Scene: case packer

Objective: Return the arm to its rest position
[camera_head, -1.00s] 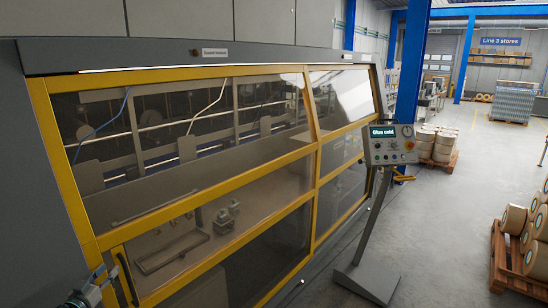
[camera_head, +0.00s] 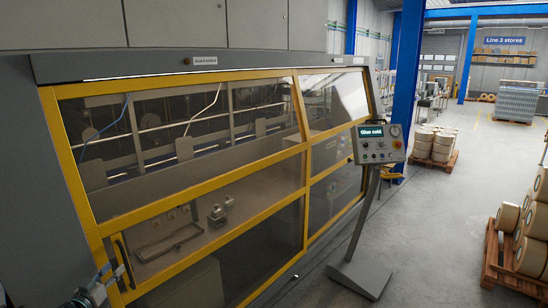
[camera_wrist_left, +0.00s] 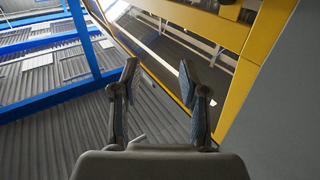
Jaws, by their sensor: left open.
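My left gripper (camera_head: 98,287) shows at the lower left edge of the head view, near the dark handle (camera_head: 123,262) of the yellow-framed guard door. Whether it touches the handle cannot be told from the head view. In the left wrist view the left gripper (camera_wrist_left: 158,85) has its two fingers spread apart with nothing between them. Beyond the fingers are the yellow frame (camera_wrist_left: 240,60) and the ribbed ceiling. My right gripper is not in view.
The case packer's yellow-framed guard (camera_head: 200,157) fills the left and middle. A control panel on a stand (camera_head: 379,144) reads "Glue cold". Rolls on a pallet (camera_head: 530,230) stand at the right. The grey floor (camera_head: 440,235) between is clear.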

